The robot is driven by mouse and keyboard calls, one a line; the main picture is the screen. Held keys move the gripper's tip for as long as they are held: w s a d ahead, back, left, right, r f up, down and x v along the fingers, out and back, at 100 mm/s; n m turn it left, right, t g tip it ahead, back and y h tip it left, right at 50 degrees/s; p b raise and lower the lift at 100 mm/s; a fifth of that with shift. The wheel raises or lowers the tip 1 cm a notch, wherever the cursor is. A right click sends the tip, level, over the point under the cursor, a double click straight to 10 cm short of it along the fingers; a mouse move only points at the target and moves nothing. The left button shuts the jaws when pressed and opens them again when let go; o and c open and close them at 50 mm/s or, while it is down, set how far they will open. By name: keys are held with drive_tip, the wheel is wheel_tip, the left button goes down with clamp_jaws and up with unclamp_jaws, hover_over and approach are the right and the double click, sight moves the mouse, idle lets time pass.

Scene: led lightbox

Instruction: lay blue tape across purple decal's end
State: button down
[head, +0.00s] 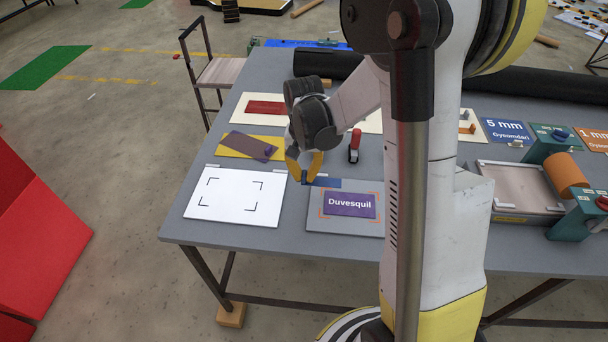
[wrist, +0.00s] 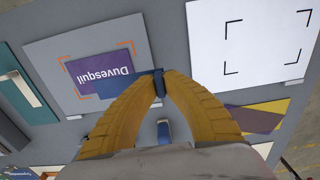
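The purple decal marked "Duvesquil" (head: 349,206) lies on a grey board (head: 318,221) between orange corner marks; it also shows upside down in the wrist view (wrist: 100,70). My gripper (head: 304,178) is over the table by the board's far left corner. Its yellow fingers (wrist: 159,88) are closed around a small dark blue tab at the end of the blue tape (head: 326,183). I cannot tell whether the tape touches the board.
A white board with black corner marks (head: 235,197) lies left of the grey board. Behind it, another purple piece (head: 250,146) lies on a yellow panel (head: 229,152). A red-topped tool (head: 355,146) stands behind the grey board. A roller press (head: 568,176) stands at the right.

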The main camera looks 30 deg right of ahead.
sight(304, 202)
drive_tip(key=shift+f+b, duration=3.6)
drive_tip(key=shift+f, duration=0.6)
drive_tip(key=shift+f+b, duration=0.5)
drive_tip(key=shift+b, duration=0.2)
drive_tip(key=c, duration=1.5)
unclamp_jaws()
drive_tip(key=shift+c, duration=0.2)
drive_tip(key=shift+r, duration=0.1)
wheel_tip(304, 202, up, 12)
drive_tip(key=shift+f, duration=0.1)
drive_tip(key=shift+a, duration=0.1)
